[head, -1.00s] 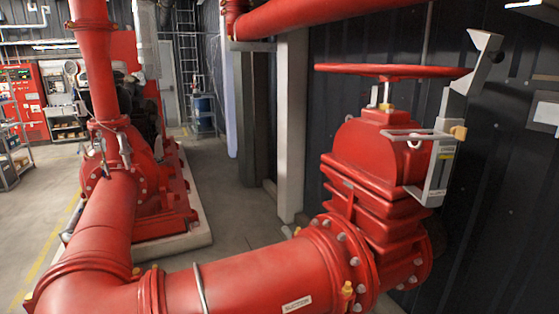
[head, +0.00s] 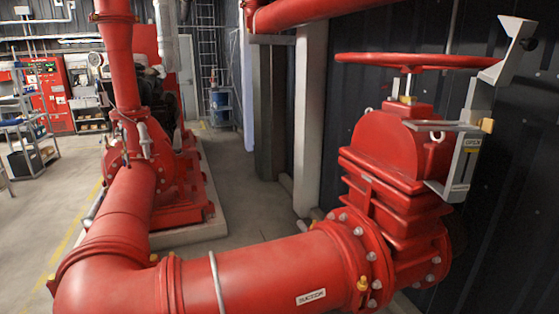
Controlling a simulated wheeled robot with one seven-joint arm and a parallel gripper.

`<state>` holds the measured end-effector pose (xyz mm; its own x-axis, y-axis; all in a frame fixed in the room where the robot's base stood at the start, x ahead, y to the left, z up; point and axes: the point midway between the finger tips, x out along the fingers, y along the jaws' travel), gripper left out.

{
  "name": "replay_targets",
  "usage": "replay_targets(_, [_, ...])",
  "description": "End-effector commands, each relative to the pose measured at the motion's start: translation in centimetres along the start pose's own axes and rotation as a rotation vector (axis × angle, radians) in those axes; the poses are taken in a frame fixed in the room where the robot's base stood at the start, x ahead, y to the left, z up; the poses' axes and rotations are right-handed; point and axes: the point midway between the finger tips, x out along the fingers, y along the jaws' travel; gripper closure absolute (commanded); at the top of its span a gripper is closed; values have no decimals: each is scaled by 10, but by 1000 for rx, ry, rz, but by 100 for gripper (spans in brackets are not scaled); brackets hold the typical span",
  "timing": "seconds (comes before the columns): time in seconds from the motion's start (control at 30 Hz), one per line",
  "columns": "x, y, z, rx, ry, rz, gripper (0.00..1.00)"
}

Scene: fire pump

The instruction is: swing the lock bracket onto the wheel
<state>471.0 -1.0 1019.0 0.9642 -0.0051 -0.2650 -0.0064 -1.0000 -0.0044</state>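The lock bracket (head: 468,135) is a grey metal arm at the right of the red gate valve (head: 390,150). It leans up and to the right, and its hooked top end (head: 513,45) is beside the right rim of the wheel. The red handwheel (head: 420,62) lies flat on top of the valve stem and is seen nearly edge-on. I cannot tell whether the hook touches the rim. A flat bar (head: 440,126) with a brass-coloured knob (head: 487,125) runs across the bracket's middle. My gripper is not in view.
A thick red suction pipe (head: 270,270) crosses the foreground. A red pump (head: 160,180) stands on a pale plinth at left. A dark corrugated wall (head: 520,200) is close behind the valve. Open floor (head: 235,170) lies between pump and posts. A shelf cart (head: 25,145) stands far left.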

Motion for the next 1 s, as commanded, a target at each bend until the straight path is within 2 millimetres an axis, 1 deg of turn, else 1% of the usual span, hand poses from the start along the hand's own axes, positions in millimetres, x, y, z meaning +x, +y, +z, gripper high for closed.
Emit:
replay_targets(0.1, [-4, -1, 0, -8, -3, -6, 54])
replay_targets(0.27, [-4, -1, 0, -7, -2, -6, 54])
replay_targets(0.3, [-4, -1, 0, -7, -2, -6, 56])
replay_targets(0.37, [-4, -1, 0, -7, -3, -5, 68])
replay_targets(0.5, [-4, -1, 0, -7, -3, -5, 96])
replay_targets(0.53, [-4, -1, 0, -6, -3, -5, 100])
replay_targets(1.0, [-4, -1, 0, -6, -3, -5, 100])
